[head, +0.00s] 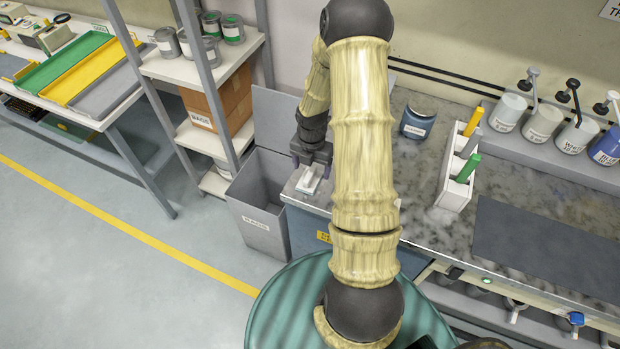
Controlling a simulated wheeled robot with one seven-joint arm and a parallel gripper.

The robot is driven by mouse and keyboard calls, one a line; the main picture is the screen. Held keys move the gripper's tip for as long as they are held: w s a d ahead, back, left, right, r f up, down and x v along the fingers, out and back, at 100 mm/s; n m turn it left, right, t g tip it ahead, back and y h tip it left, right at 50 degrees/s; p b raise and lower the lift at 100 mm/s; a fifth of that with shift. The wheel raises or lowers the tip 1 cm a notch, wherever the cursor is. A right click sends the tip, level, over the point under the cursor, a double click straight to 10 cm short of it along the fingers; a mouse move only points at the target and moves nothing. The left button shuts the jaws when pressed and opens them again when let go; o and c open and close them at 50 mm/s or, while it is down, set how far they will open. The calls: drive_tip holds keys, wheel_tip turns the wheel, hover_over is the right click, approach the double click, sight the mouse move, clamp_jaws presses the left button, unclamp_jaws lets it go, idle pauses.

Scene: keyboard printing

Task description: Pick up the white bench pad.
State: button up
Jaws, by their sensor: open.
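A small white pad (309,182) lies on the left end of the bench top, close to its edge. My gripper (312,166) is over it, pointing down, with its dark fingers open and apart. The fingers are just above or around the far part of the pad; I cannot tell whether they touch it. My arm hides the bench to the right of the pad.
A grey bin (262,228) stands on the floor left of the pad. On the grey stone bench top are a blue jar (418,122), a white holder (453,185) with coloured sticks, and a dark grey mat (545,245). Pump bottles (543,122) stand behind.

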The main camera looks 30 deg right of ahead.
sight(310, 173)
drive_tip(key=shift+w+a+f+p, duration=0.15)
drive_tip(key=shift+f+p, duration=0.15)
drive_tip(key=shift+f, duration=0.75)
drive_tip(key=shift+w+a+f+p, duration=0.1)
drive_tip(key=shift+f+p, duration=0.2)
drive_tip(key=shift+f, duration=0.75)
drive_tip(key=c, duration=1.2)
drive_tip(key=shift+r, duration=0.1)
drive_tip(key=shift+r, duration=0.6)
wheel_tip(310, 173, up, 9)
drive_tip(key=shift+f+b, duration=0.15)
drive_tip(key=shift+b, duration=0.7)
